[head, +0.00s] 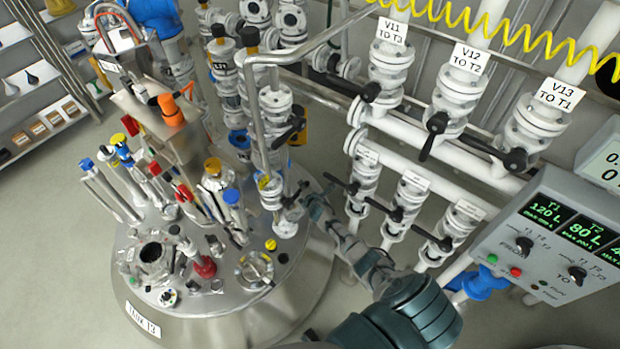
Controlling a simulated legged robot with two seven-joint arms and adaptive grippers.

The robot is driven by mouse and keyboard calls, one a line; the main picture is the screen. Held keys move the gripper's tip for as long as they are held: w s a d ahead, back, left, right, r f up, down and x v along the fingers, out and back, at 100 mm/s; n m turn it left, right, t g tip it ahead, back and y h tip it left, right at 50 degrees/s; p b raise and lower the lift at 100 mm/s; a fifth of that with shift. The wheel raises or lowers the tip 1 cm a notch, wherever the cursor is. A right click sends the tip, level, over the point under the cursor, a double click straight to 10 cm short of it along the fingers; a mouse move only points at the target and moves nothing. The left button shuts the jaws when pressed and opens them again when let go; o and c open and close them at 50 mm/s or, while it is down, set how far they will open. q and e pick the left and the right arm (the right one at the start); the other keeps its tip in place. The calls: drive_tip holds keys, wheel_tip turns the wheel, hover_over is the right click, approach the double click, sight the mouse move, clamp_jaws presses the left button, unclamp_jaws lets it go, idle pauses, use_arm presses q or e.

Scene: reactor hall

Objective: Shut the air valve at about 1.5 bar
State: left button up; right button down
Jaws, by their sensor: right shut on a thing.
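My right arm comes in from the bottom right. Its right gripper (297,203) is shut at the small valve (274,192) on the white vertical pipe over the steel tank lid. It seems to hold that valve's handle, which the fingers mostly hide, so I cannot tell the handle's angle. A small yellow mark shows on the valve body. I cannot read any label naming it as the air valve. No pressure reading is legible. My left gripper is not in view.
The tank lid (215,290) carries several probes and fittings. Valves V11 (390,70), V12 (458,95) and V13 (535,120), with black levers, stand at the right, above a lower valve row. A control panel (560,245) is at the right edge. A yellow coiled hose (480,25) crosses the top.

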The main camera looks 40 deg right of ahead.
drive_tip(key=shift+s+d, duration=0.1)
drive_tip(key=shift+d, duration=0.45)
drive_tip(key=shift+a+f+m+p, duration=0.2)
drive_tip(key=shift+a+m+p, duration=0.1)
drive_tip(key=shift+p, duration=0.05)
drive_tip(key=shift+a+f+g, duration=0.3)
drive_tip(key=shift+a+g, duration=0.1)
drive_tip(key=shift+a, duration=0.05)
drive_tip(key=shift+d+f+y, duration=0.15)
drive_tip(key=shift+d+y, duration=0.1)
drive_tip(key=shift+y, duration=0.05)
drive_tip(key=shift+s+d, duration=0.1)
drive_tip(key=c, duration=1.3)
unclamp_jaws()
drive_tip(key=shift+f, duration=0.1)
drive_tip(key=shift+c, duration=0.2)
drive_tip(key=o, duration=0.3)
drive_tip(key=shift+o, duration=0.2)
drive_tip(key=shift+a, duration=0.25)
drive_tip(key=shift+r, duration=0.2)
drive_tip(key=shift+s+r, duration=0.2)
drive_tip(key=shift+s, duration=0.1)
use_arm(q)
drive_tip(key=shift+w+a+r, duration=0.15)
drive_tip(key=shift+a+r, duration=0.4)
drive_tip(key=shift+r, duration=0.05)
use_arm(e)
drive_tip(key=v, duration=1.1)
drive_tip(key=shift+f, duration=0.15)
